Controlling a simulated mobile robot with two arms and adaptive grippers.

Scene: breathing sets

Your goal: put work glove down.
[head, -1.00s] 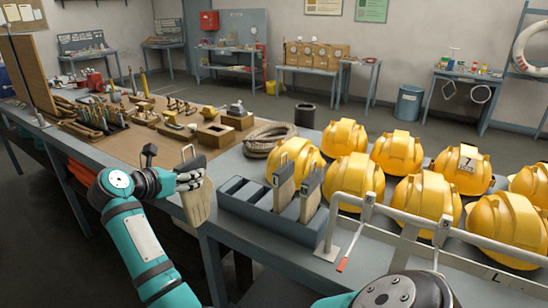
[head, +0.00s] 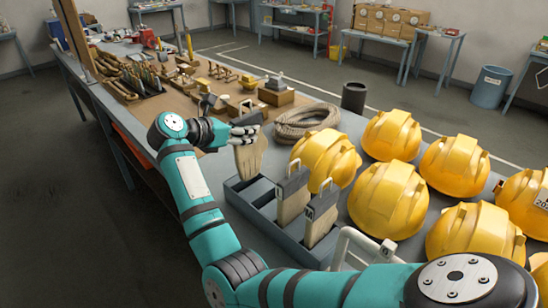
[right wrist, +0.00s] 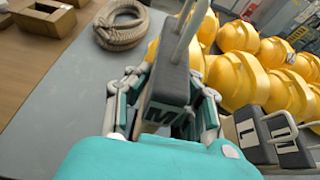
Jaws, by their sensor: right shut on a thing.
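My right gripper (head: 246,131) is shut on a work glove (head: 251,154) with a tan body and a dark cuff. The glove hangs upright at the far left end of the grey divided rack (head: 234,196); I cannot tell whether its lower end is inside a slot. In the right wrist view the cuff (right wrist: 164,112) shows an "M" and a wire loop between the fingers. Two similar gloves, one (head: 292,196) and another (head: 320,222), stand in the rack's nearer slots. Empty slots lie between them and the held glove. My left gripper is not in view.
Several yellow helmets (head: 389,199) stand right of the rack. A rope coil (head: 305,121) lies behind it, near a dark cup (head: 354,96). Wooden blocks and tools cover the brown board (head: 213,92). A white rail (head: 362,243) stands near the rack's front.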

